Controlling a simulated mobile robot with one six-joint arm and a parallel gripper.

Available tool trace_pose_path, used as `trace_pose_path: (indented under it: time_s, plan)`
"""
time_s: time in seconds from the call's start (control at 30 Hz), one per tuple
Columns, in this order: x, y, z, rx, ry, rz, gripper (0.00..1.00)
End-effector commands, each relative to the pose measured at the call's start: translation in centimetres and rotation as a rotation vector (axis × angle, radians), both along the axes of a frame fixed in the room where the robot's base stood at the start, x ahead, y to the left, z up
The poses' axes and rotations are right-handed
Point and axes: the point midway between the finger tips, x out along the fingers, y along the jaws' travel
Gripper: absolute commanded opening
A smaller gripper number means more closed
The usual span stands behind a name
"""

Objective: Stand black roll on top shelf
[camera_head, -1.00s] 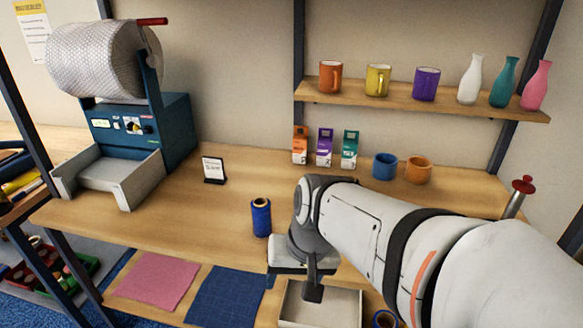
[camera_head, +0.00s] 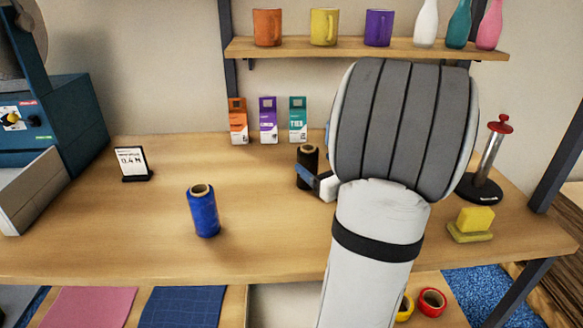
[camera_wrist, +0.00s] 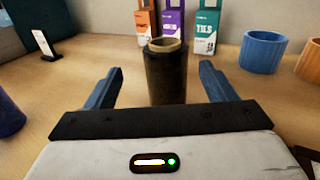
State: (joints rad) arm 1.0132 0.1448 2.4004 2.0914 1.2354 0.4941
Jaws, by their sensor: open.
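The black roll (camera_head: 308,160) stands upright on the workbench, in front of the small cartons and partly hidden by my gripper. In the wrist view the black roll (camera_wrist: 166,75) stands between my two blue fingers, with a visible gap to each. My gripper (camera_wrist: 158,85) is open and level around it; in the head view my gripper (camera_head: 312,180) shows only in part beside the roll. The top shelf (camera_head: 300,48) on the wall holds orange, yellow and purple mugs at left and white, teal and pink vases at right.
A blue roll (camera_head: 202,210) stands on the bench at left, near a small sign (camera_head: 131,163). Orange, purple and teal cartons (camera_head: 268,122) stand behind the black roll. A blue mug (camera_wrist: 261,51) stands right of it. A red-topped post (camera_head: 489,160) and yellow sponge (camera_head: 474,222) are at right.

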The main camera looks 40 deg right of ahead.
Motion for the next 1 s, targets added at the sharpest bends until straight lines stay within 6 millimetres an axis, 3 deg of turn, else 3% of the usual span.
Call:
trace_pose_path:
  time_s: [0.17,0.63,0.93,1.0]
  plan:
    - [1.1,-0.8,-0.1,0.017,-0.010,-0.022,0.77]
    - [7.2,-1.2,0.2,0.014,-0.010,-0.019,0.77]
    - [7.6,-1.3,0.2,0.014,-0.009,-0.023,0.77]
    - [7.6,-1.3,0.2,0.014,-0.009,-0.023,0.72]
